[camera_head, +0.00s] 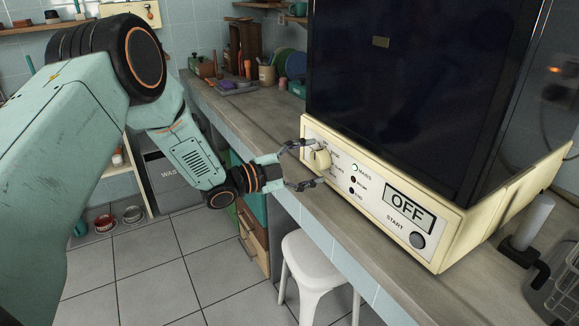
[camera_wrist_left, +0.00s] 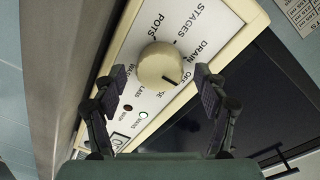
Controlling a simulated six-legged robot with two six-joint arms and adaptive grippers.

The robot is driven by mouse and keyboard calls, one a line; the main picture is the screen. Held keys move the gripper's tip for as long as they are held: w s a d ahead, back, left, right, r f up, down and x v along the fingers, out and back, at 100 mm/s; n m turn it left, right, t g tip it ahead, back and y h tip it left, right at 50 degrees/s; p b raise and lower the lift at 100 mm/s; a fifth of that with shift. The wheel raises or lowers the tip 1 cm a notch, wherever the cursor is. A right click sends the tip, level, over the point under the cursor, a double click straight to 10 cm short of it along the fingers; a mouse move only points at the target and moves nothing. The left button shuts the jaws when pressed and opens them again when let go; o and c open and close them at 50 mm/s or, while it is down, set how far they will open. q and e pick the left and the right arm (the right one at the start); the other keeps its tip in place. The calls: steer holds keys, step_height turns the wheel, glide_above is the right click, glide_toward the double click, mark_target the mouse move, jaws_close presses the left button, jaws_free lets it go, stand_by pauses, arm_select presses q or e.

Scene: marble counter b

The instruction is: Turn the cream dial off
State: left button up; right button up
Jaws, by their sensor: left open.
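The cream dial (camera_head: 321,158) is on the left end of the cream control panel of a dark-doored machine. In the left wrist view the round dial (camera_wrist_left: 158,62) shows a dark mark at its lower right edge, pointing towards the OFF lettering (camera_wrist_left: 187,86). I cannot tell if it lines up exactly. My left gripper (camera_head: 308,164) is open, with its fingers on either side of the dial. In the wrist view the fingertips stand apart from the dial, with gaps on both sides. My right gripper is out of view.
The panel (camera_head: 375,222) carries a display reading OFF (camera_head: 409,206), a START button (camera_head: 417,240) and small lamps, one lit. The machine stands on a counter (camera_head: 262,122). A white stool (camera_head: 308,265) stands below. Bottles and boxes sit farther back on the counter.

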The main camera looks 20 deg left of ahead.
arm_select(q)
steer(key=v, duration=1)
steer(key=shift+s+a, duration=0.15)
steer(key=shift+s, duration=0.2)
steer(key=s+d+f+n+g+y, duration=0.15)
steer(key=s+f+n+y, duration=0.25)
steer(key=f+n, duration=0.4)
steer(key=s+d+f+n+g+y, duration=0.1)
steer(key=s+f+n+g+y, duration=0.3)
steer(key=f+n, duration=0.5)
steer(key=s+f+n+g+y, duration=0.1)
steer(key=s+f+g, duration=0.1)
steer(key=s, duration=0.8)
steer(key=s+d+f+g+y, duration=0.1)
steer(key=s+f+g, duration=0.2)
steer(key=s, duration=0.7)
steer(key=s+f+n+g+y, duration=0.1)
steer(key=s+f+g, duration=0.2)
steer(key=s+f, duration=0.3)
steer(key=s, duration=0.4)
steer(key=shift+s+n, duration=0.25)
steer(key=shift+n, duration=0.05)
steer(key=shift+d+f, duration=0.15)
steer(key=shift+d, duration=0.05)
